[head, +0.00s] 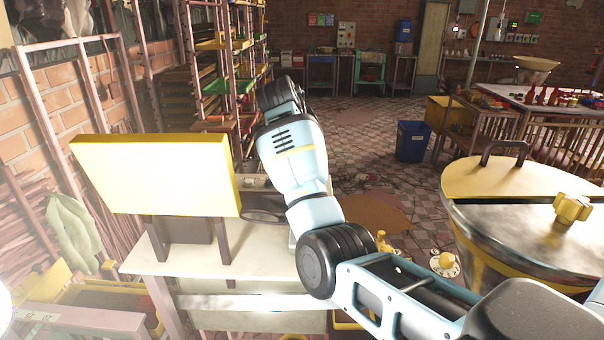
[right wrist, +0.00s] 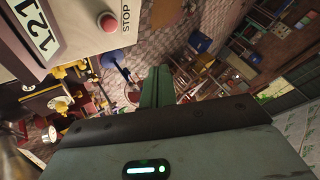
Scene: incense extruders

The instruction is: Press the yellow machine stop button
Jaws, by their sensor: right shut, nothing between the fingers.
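The yellow machine (head: 155,175) stands at the left in the head view, a box-shaped yellow top on a pale table. No button shows on the side facing the head camera. In the right wrist view, a round red button (right wrist: 107,22) sits on a pale panel (right wrist: 85,45) beside the word STOP and a plate reading 121. My right gripper (right wrist: 157,84) is shut and empty, pointing past the panel. The button lies up and left of its fingertips, apart from them. In the head view my right arm reaches up beside the machine, and its gripper is hidden. My left gripper is not in view.
A large drum with a metal and yellow lid (head: 540,220) stands close on the right. A pale table (head: 260,262) carries the machine. A blue bin (head: 412,141) stands on the tiled floor behind. Shelving racks (head: 215,75) line the back left.

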